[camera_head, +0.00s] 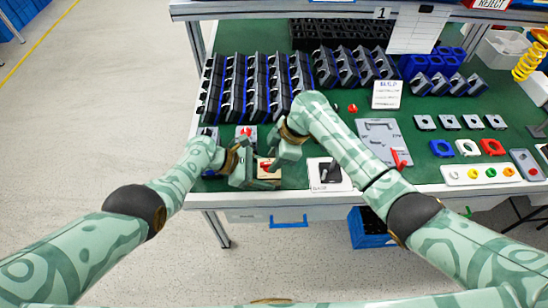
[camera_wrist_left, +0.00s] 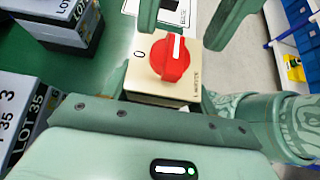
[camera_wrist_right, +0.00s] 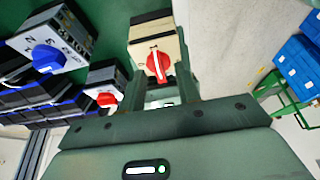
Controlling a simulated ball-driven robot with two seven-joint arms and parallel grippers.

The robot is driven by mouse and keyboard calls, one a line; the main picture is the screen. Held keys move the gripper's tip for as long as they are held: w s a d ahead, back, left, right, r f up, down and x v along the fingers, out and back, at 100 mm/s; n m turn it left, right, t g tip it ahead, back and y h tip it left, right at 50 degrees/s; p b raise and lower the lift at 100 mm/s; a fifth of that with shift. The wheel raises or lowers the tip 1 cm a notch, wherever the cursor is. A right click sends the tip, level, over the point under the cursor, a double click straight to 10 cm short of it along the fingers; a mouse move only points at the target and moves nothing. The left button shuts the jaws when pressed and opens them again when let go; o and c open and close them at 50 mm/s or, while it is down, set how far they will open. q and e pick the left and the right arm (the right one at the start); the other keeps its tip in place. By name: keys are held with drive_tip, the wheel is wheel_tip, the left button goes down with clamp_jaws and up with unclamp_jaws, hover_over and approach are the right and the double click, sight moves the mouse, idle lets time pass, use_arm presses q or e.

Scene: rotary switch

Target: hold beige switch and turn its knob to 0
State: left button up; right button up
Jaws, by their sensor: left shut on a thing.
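The beige switch (camera_head: 268,180) is at the table's front edge, left of centre. It has a beige body, a dark base and a red knob (camera_wrist_left: 170,58) with a white pointer line. In the left wrist view a "0" mark sits left of the knob, and the pointer is upward, away from the "0". My left gripper (camera_head: 250,173) is shut on the switch's body. My right gripper (camera_head: 274,157) is open just beside the switch; its fingers show above the knob in the left wrist view. The right wrist view also shows the beige switch (camera_wrist_right: 150,30), knob facing the gripper.
A grey switch with a blue knob (camera_wrist_right: 47,58) and one with a red knob (camera_wrist_right: 106,98) stand near on the green table. Rows of dark boxes (camera_head: 255,85) fill the back.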

drive_tip(key=shift+a+f, duration=0.15)
drive_tip(key=shift+f, duration=0.15)
clamp_jaws()
